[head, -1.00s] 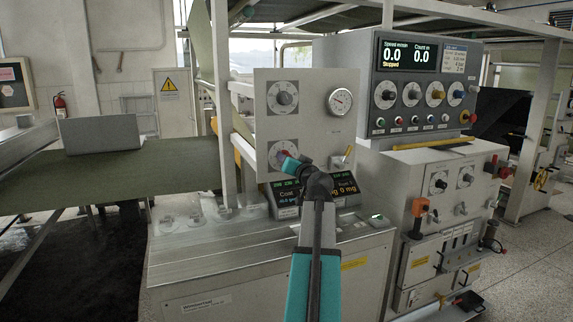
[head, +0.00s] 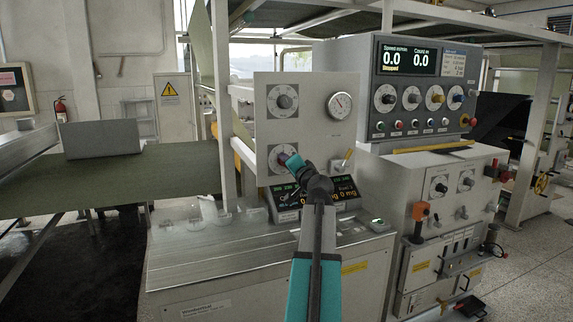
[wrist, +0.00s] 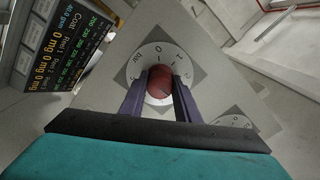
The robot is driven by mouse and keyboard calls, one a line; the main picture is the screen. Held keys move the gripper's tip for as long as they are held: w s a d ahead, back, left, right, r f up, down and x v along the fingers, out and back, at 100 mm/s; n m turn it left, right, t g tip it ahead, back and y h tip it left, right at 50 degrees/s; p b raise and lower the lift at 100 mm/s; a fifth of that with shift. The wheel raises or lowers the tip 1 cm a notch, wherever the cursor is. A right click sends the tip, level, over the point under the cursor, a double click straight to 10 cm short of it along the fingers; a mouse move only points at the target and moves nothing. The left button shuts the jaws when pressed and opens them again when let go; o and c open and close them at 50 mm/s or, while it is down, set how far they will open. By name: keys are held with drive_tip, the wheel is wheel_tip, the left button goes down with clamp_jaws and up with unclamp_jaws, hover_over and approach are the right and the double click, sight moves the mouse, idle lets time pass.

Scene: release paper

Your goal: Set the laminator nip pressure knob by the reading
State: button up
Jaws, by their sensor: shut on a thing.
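The dark red knob (wrist: 160,85) sits at the centre of a white numbered dial (wrist: 150,55) in the wrist view. My gripper (wrist: 160,95) has a finger on either side of the knob and is shut on it. In the head view my gripper (head: 292,161) reaches the lower dial (head: 277,152) on the grey panel and hides most of its knob. The round gauge (head: 340,105) is at the panel's upper right; its needle leans up and left, but its figures are too small to read.
An upper dial with a grey knob (head: 284,101) is above the held one. A small lever (head: 347,155) stands to the right. Display boxes (head: 285,198) sit below the panel, close under my gripper. A control cabinet (head: 420,85) with several knobs stands at the right.

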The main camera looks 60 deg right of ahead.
drive_tip(key=shift+r, duration=0.2)
drive_tip(key=o, duration=0.8)
drive_tip(key=shift+o, duration=1.2)
drive_tip(key=shift+w+f, duration=0.15)
drive_tip(key=shift+s+f, duration=0.1)
drive_tip(key=shift+s, duration=0.1)
drive_tip(key=b+v, duration=0.3)
drive_tip(key=v, duration=1)
drive_tip(key=shift+s+a, duration=0.2)
drive_tip(key=shift+a, duration=0.1)
